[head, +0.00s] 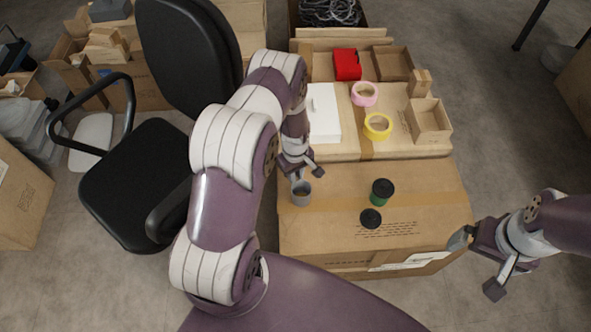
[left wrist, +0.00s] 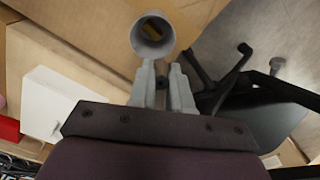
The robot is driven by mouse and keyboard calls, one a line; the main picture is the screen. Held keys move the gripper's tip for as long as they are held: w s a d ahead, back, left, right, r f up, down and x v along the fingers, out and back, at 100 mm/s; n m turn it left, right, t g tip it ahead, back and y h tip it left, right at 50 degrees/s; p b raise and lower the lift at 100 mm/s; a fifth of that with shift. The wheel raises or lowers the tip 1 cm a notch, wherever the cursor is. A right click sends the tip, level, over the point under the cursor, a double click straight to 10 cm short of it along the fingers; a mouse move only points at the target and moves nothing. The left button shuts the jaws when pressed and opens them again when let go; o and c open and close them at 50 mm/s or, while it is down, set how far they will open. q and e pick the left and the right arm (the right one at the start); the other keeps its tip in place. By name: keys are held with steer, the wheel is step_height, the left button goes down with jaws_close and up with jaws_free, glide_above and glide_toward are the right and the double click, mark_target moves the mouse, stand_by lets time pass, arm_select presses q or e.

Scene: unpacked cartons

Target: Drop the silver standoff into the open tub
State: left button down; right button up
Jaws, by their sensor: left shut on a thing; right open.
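The open tub (head: 301,194) is a small grey cylinder, upright on the near carton at its left side. In the left wrist view its round mouth (left wrist: 152,36) lies just beyond my fingertips, with something yellowish inside. My left gripper (head: 299,176) is above the tub, fingers pointing down. It is shut on the silver standoff (left wrist: 161,70), a small grey piece mostly hidden between the fingers. Whether it touches the tub's rim I cannot tell. My right gripper (head: 478,264) is open and empty, off the near carton's right edge.
A green tub (head: 380,197) with a black top and a black disc (head: 370,218) are right of the grey tub. Behind are pink tape (head: 364,94), yellow tape (head: 377,126), a white box (head: 323,115) and a red item (head: 347,64). A black chair (head: 140,180) stands left.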

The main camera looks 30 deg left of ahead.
arm_select(q)
steer(key=shift+f, duration=0.25)
steer(key=c, duration=1)
jaws_free()
steer(key=shift+r, duration=0.1)
step_height(320, 180, up, 13)
steer(key=shift+f+p, duration=0.2)
steer(key=shift+p, duration=0.7)
